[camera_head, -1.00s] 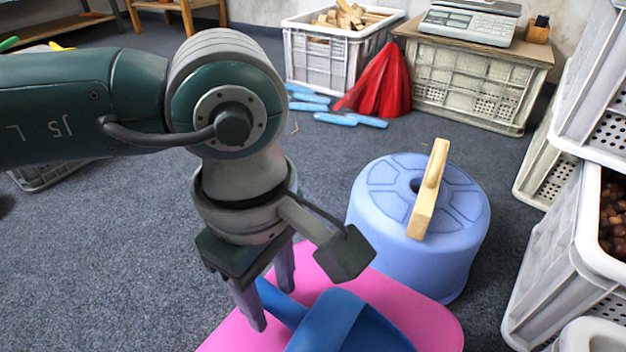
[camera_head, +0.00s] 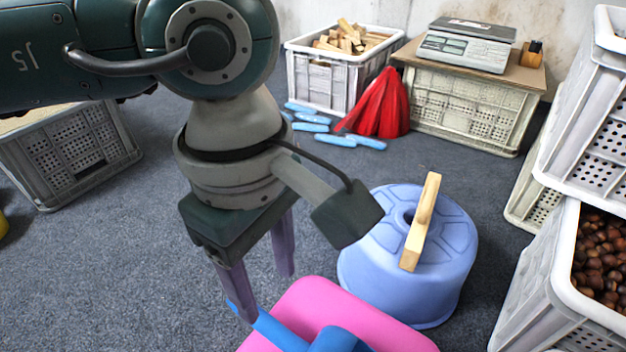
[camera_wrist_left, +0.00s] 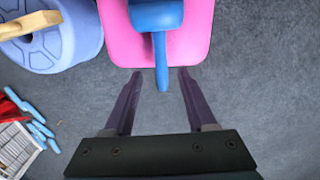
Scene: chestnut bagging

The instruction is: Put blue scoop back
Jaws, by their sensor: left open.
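The blue scoop (camera_head: 335,341) lies on a pink flat-topped surface (camera_head: 318,300) at the bottom of the head view, its handle pointing up and left. My left gripper (camera_head: 263,292) is open and empty over the handle's end. In the left wrist view the scoop (camera_wrist_left: 155,14) is at the top on the pink surface (camera_wrist_left: 195,30). Its handle reaches down so that its tip shows between the two open fingers (camera_wrist_left: 160,74), touching neither in this view. The scoop's lower part is cut off in the head view. My right gripper is not in view.
A blue upturned tub (camera_head: 408,285) with a wooden piece (camera_head: 421,222) on top stands just behind. A crate of chestnuts (camera_head: 535,290) is at right. A red cloth-like heap (camera_head: 380,105) and light-blue pieces (camera_head: 335,140) lie farther back. Grey carpet is free at left.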

